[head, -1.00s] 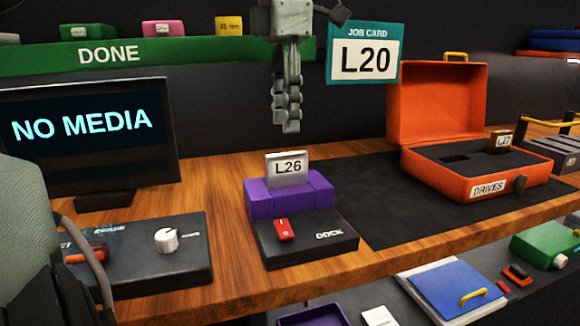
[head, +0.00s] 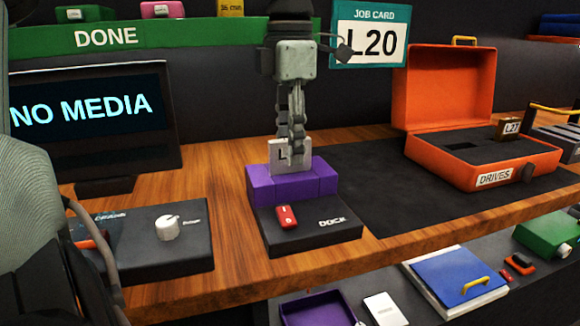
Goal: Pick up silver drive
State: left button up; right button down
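The silver drive (head: 287,166), a light flat slab, stands upright in the purple block of the dock (head: 312,238). Its label read L26 earlier and is now mostly covered. My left gripper (head: 294,146) points straight down at the drive, its fingers in front of or around the drive's upper right part. The fingers overlap in this view, so I cannot tell whether they touch or grip it. My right gripper is not in view.
An orange case (head: 480,178) labelled DRIVES stands open at right, holding a drive labelled L27 (head: 508,128). A job card (head: 367,62) reads L20. The monitor (head: 85,125) reads NO MEDIA. A black control box (head: 150,255) sits left of the dock. The dark mat (head: 385,205) has free room.

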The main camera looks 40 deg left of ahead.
pick_arm(q)
jog(key=shift+c, duration=0.5)
grip_shut()
jog(key=shift+r, duration=0.15)
